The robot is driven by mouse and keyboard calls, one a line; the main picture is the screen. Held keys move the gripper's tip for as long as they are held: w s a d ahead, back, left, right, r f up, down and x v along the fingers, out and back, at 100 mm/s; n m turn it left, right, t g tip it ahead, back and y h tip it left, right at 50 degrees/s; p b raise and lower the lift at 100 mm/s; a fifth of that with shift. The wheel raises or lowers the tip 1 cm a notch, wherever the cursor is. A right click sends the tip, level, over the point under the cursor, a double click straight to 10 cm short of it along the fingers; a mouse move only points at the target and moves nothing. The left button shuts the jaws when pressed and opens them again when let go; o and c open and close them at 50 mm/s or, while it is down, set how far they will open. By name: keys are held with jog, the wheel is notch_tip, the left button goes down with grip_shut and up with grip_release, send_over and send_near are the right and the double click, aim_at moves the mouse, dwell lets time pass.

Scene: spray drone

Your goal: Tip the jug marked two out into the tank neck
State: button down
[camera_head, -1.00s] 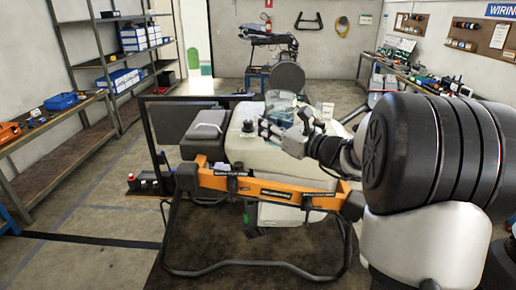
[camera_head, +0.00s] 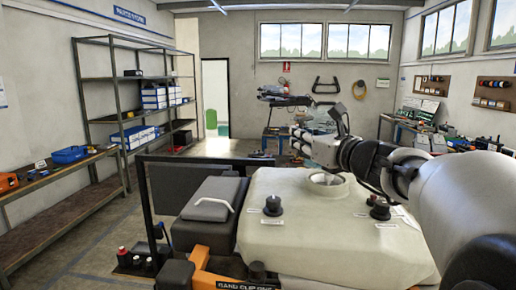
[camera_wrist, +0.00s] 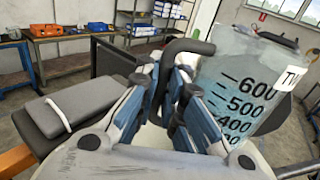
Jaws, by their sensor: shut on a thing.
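In the head view my gripper (camera_head: 305,140) is above the pale tank (camera_head: 290,235), and the jug is mostly hidden there. The tank neck (camera_head: 326,180) is a round, pale, open ring on the tank's top, just below my gripper. I cannot tell how much the jug holds.
A grey box with a handle (camera_head: 208,210) sits left of the neck. Dark knobs (camera_head: 273,205) and (camera_head: 380,208) stand on the tank top. A black frame (camera_head: 150,200) rises at the left. Shelves (camera_head: 125,100) line the left wall.

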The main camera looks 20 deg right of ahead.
jog(key=shift+f, duration=0.45)
jog(key=shift+s+f+b, duration=0.3)
jog(key=shift+b, duration=0.25)
jog(key=shift+s+a+r, duration=0.1)
jog(key=shift+r+n+y+p, duration=0.1)
jog(key=shift+n+y+p, duration=0.2)
jog(key=shift+y+p, duration=0.25)
jog(key=shift+s+a+r+m+g+p, duration=0.15)
jog(key=shift+r+m+p, duration=0.25)
jog(key=shift+p, duration=0.55)
jog(key=shift+w+a+r+m+g+p, duration=0.15)
jog(key=shift+r+m+p, duration=0.25)
jog(key=shift+p, duration=0.5)
jog(key=shift+s+a+r+m+p, duration=0.2)
jog(key=shift+r+m+p, duration=0.2)
jog(key=shift+p, duration=0.55)
jog(key=shift+a+r+m+p, duration=0.2)
jog(key=shift+r+m+p, duration=0.9)
jog(key=shift+p, duration=1.75)
